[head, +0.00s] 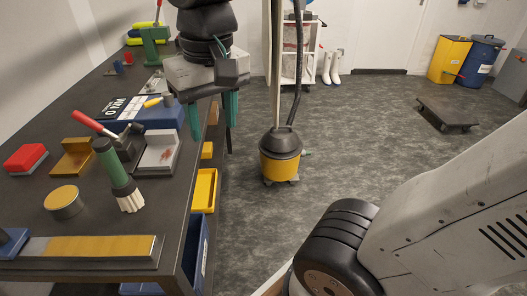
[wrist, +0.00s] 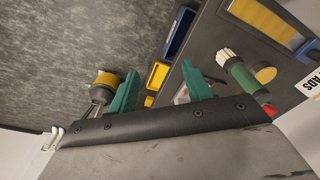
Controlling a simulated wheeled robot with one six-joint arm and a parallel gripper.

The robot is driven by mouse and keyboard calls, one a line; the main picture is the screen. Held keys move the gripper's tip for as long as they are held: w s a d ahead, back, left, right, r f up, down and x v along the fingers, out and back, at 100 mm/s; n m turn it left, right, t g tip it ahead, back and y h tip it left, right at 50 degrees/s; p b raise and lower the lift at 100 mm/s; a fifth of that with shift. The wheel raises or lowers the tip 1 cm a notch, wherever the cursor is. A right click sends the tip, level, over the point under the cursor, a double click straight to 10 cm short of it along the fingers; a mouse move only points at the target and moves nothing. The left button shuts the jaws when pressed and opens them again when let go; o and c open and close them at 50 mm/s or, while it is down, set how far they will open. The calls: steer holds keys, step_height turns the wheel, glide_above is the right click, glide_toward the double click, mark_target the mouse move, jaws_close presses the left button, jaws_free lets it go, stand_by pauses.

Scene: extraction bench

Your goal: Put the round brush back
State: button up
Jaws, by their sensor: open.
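The round brush (head: 115,170) has a green handle and pale bristles. It is on the dark bench (head: 105,224), with its bristle end towards the bench's front right edge. I cannot tell whether it lies flat or leans on the clamp behind it. It also shows in the wrist view (wrist: 240,75), right of the fingers. My gripper (head: 212,110) has two teal fingers, apart and empty, beyond the bench's right edge. In the wrist view my gripper (wrist: 160,90) has nothing between its fingers, and the brush is outside them.
A round tin (head: 63,203) with a yellow top stands left of the brush. A red-handled clamp (head: 128,145) and red block (head: 25,158) are behind. A long yellow-topped tray (head: 100,247) lies at the front.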

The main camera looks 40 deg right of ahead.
steer(key=s+d+f, duration=0.4)
steer(key=s+f, duration=0.1)
steer(key=s, duration=0.2)
steer(key=shift+s+d+f+n+t, duration=0.25)
steer(key=shift+d+f+n+t, duration=0.05)
steer(key=shift+d+f+n, duration=0.1)
